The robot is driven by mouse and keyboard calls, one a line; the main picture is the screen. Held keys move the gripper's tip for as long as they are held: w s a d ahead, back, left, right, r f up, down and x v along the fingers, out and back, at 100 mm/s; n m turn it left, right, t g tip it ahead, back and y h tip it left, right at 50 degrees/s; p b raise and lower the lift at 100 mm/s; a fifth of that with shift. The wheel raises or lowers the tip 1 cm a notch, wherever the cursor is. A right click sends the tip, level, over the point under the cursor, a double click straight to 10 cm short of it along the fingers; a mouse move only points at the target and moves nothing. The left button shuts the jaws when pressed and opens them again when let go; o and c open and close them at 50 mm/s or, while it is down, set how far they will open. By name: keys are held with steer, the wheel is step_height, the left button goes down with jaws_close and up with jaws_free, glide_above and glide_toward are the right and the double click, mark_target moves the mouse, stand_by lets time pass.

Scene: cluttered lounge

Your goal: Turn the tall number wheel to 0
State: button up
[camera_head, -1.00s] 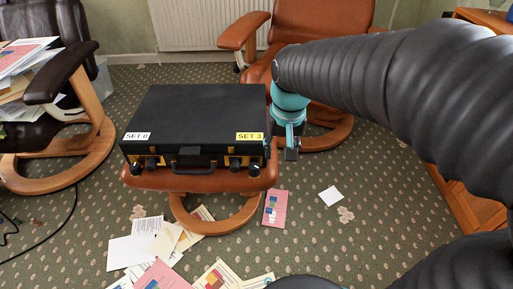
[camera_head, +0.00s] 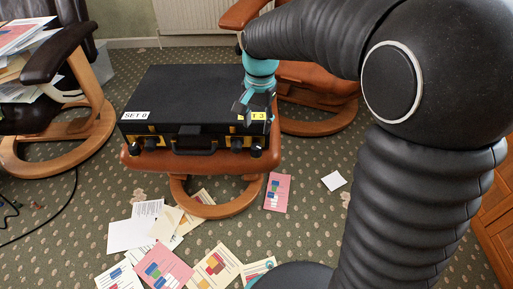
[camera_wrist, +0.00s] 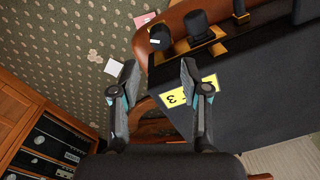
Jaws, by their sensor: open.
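A black case (camera_head: 190,95) lies flat on a brown leather footstool (camera_head: 160,165). Its front has dark knobs at both ends: two at the left (camera_head: 142,146) and two at the right (camera_head: 246,148). I cannot clearly tell which is the tall number wheel, and no digits on them are readable. A white label (camera_head: 136,116) reads SET 0; a yellow label (camera_head: 259,115) shows a 3 and is partly covered by my gripper (camera_head: 250,104). In the wrist view, my gripper (camera_wrist: 158,76) is open and empty near the right-hand knobs, a rounded one (camera_wrist: 160,37) and a longer one (camera_wrist: 197,24).
A handle (camera_head: 195,150) is on the case front. An orange leather chair (camera_head: 300,85) stands behind right, a dark chair (camera_head: 70,70) at left. Papers (camera_head: 160,265) litter the carpet in front. A wooden cabinet (camera_wrist: 40,115) shows in the wrist view.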

mark_target(257, 146)
step_height(257, 146, down, 10)
steer(key=shift+w+a+f+b, duration=0.1)
steer(key=shift+a+b, duration=0.05)
steer(key=shift+b, duration=0.7)
steer(key=shift+c, duration=0.3)
jaws_close()
steer(key=shift+n, duration=0.4)
steer(key=n+p, duration=0.2)
steer(key=n, duration=0.2)
steer(key=shift+n, duration=0.3)
steer(key=n+p, duration=0.1)
steer(key=n, duration=0.4)
steer(key=shift+n, duration=0.3)
